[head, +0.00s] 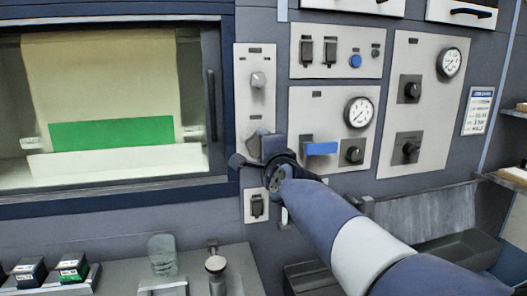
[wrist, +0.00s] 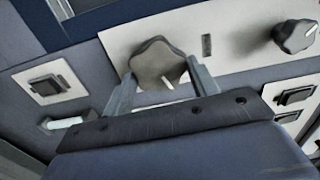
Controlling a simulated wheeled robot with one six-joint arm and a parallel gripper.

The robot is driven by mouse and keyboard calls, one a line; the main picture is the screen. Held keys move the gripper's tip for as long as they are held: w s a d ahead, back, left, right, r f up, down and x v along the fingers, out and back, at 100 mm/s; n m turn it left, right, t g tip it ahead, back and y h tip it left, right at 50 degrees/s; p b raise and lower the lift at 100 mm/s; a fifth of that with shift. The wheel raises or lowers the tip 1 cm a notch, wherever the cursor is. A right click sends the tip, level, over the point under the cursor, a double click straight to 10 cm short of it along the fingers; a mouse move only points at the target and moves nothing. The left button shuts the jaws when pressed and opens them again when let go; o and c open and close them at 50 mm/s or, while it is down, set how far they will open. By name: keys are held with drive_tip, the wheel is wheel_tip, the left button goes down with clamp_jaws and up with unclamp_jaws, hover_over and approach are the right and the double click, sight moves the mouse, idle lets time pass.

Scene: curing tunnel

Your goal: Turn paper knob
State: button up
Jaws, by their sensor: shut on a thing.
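A grey star-shaped knob (wrist: 160,60) sits on a pale narrow panel (wrist: 235,48) in the wrist view. My gripper (wrist: 161,72) has one finger on each side of this knob and is shut on it. A small pale mark shows on the knob's lower edge. In the head view my gripper (head: 262,148) is at the lower part of the same narrow panel (head: 243,110) and mostly hides the knob. I cannot read any label naming it the paper knob. Left of the panel, a cream paper sheet with a green band (head: 112,134) hangs behind a window.
A round knob (head: 257,79) is above my gripper and a rocker switch (head: 257,205) is below it. A blue-handled lever (head: 321,149), gauges and dark knobs fill panels to the right. A shelf with small boxes (head: 73,266) is at lower left.

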idle(0.4)
drive_tip(key=o, duration=1)
drive_tip(key=shift+s, duration=0.1)
drive_tip(key=p+v, duration=0.1)
drive_tip(key=v, duration=0.9)
drive_tip(key=shift+s, duration=0.3)
drive_tip(key=shift+d, duration=0.1)
drive_tip(key=x, duration=1)
drive_tip(key=shift+w+b, duration=0.4)
drive_tip(key=shift+b, duration=0.05)
